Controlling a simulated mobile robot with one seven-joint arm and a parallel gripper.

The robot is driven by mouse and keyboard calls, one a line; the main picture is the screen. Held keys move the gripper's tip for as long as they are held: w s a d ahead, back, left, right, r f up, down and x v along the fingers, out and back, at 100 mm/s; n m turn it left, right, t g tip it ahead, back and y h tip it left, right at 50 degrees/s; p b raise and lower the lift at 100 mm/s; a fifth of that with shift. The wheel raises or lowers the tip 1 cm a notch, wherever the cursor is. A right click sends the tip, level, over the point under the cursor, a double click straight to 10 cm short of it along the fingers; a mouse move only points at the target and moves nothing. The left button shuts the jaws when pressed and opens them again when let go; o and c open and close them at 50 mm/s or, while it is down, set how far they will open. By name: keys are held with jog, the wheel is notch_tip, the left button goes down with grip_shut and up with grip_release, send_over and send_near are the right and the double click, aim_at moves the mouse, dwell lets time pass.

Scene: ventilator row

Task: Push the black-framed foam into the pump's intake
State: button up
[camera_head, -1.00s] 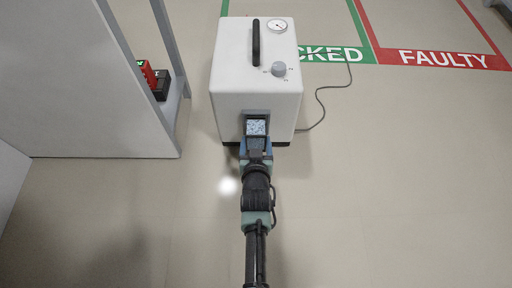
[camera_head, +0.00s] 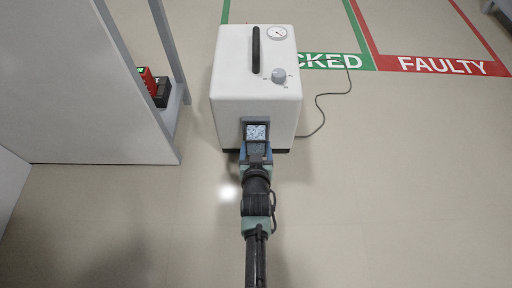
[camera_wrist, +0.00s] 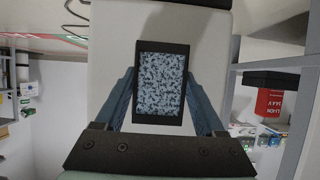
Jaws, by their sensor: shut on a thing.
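The black-framed foam, speckled blue and white, shows in the wrist view (camera_wrist: 161,84) and in the head view (camera_head: 257,132). My gripper (camera_head: 256,150) is shut on it; in the wrist view its two blue fingers (camera_wrist: 161,90) lie along the frame's left and right sides. The pump (camera_head: 256,85) is a white box with a black handle, dial and knob, standing upright on the floor. The foam is upright at the dark intake low on the pump's near face. The foam and fingers hide most of the intake, so I cannot tell how deep the foam sits.
A grey cabinet (camera_head: 85,90) stands at left, with a red and black item (camera_head: 150,85) on its shelf. A cable (camera_head: 320,105) runs from the pump's right side. Floor markings, one reading FAULTY (camera_head: 440,65), lie beyond.

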jog(key=shift+w+b, duration=0.6)
jog(key=shift+w, duration=0.45)
dwell(0.6)
jog(key=o, duration=1.5)
jog(key=shift+s+r, duration=0.1)
jog(key=shift+s, duration=0.05)
jog(key=shift+p+v, duration=4.95)
jog(key=shift+v, duration=1.4)
